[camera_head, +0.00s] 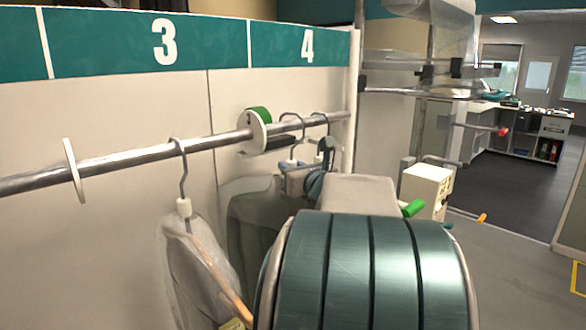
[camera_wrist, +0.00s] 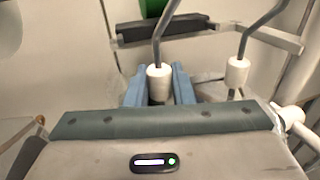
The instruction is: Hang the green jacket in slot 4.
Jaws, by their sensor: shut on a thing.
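My gripper (camera_head: 297,178) is at the rail's slot 4 section. In the wrist view its blue fingers (camera_wrist: 159,88) are shut on the white collar of a hanger (camera_wrist: 158,75). In the head view this hanger's hook (camera_head: 301,125) rises to the rail (camera_head: 210,140) and its top appears to curve over it; exact contact is unclear. A dull grey-green garment (camera_head: 250,215), seemingly the green jacket, hangs below my gripper, partly hidden by my arm. The slot 4 sign (camera_head: 307,45) is above.
A second hanger (camera_wrist: 238,70) is close right of the held one. A divider with a green marker (camera_head: 257,122) bounds slot 4 on the left; a post (camera_head: 353,90) stands right. A bagged grey garment (camera_head: 195,265) hangs in slot 3, beside a white divider (camera_head: 74,170).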

